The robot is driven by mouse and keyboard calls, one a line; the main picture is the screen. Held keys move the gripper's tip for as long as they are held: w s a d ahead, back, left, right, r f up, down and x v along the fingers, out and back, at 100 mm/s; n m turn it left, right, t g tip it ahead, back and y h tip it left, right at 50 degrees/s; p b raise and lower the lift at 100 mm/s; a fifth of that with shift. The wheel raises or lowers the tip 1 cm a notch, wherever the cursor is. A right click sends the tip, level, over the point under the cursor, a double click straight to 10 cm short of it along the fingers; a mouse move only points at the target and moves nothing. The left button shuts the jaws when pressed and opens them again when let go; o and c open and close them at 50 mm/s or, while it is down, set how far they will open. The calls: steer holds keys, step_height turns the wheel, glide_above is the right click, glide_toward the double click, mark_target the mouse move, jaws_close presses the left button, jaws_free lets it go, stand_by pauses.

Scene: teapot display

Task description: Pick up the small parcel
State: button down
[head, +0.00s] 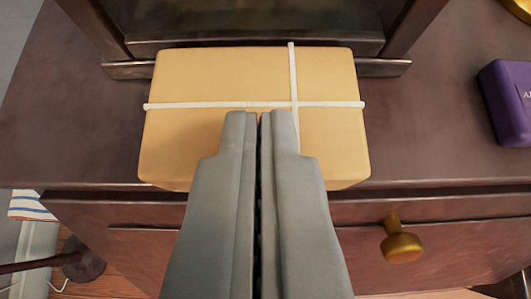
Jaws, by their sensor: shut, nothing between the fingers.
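The small parcel (215,75) is a tan box tied with white string that crosses right of its middle. It lies flat on the dark wooden top of a drawered cabinet, close to its front edge. My gripper (260,115) is shut with its two grey fingers together and nothing between them. Its fingertips show over the middle of the parcel and hide part of its front. I cannot tell whether they touch it.
A dark wooden frame (130,69) stands right behind the parcel. A purple box (508,100) lies at the right, with a gold object (518,8) behind it. A brass drawer knob (402,247) sticks out in front. The cabinet top (70,110) is clear at the left.

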mark_target(261, 84)
steer(key=shift+w, duration=1.2)
steer(key=shift+w+f, duration=0.2)
steer(key=shift+f, duration=0.65)
steer(key=shift+s, duration=0.1)
steer(key=shift+s+f, duration=0.15)
steer(key=shift+s, duration=0.8)
